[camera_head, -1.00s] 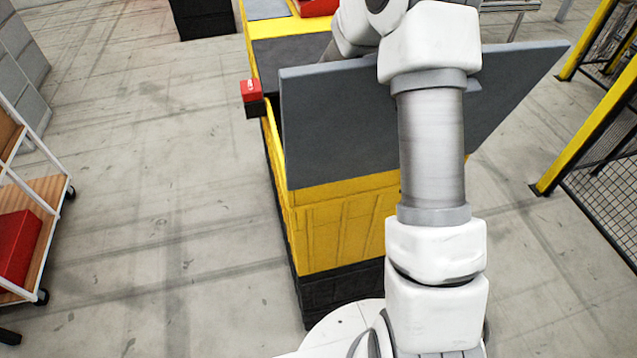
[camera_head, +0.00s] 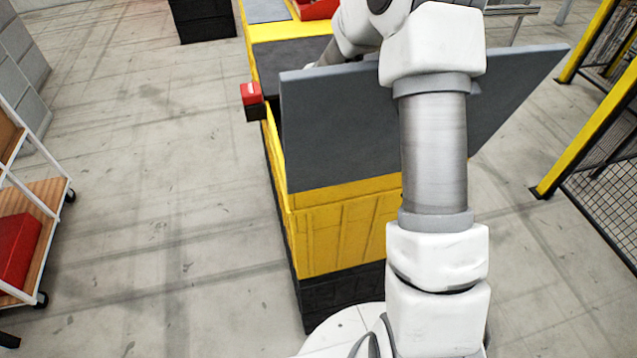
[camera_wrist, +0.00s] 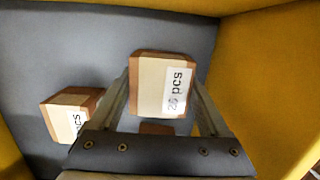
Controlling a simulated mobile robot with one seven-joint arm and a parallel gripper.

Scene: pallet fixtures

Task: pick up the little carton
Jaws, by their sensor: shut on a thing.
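A little brown carton (camera_wrist: 160,84) with a pale band and a "pcs" label is between the two fingers of my gripper (camera_wrist: 163,95) in the wrist view. My gripper is shut on it, one finger at each side. A second similar carton (camera_wrist: 70,112) sits to the left on the grey floor of the yellow-walled bin. A small piece of brown (camera_wrist: 157,128) shows below the held carton, mostly hidden. In the head view the grey panel and my arm hide the gripper and the cartons.
A yellow wall (camera_wrist: 265,80) rises close on the right of the gripper. In the head view a grey panel (camera_head: 340,130) leans over the yellow bin (camera_head: 345,235). A small red box (camera_head: 251,93) is at its left edge.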

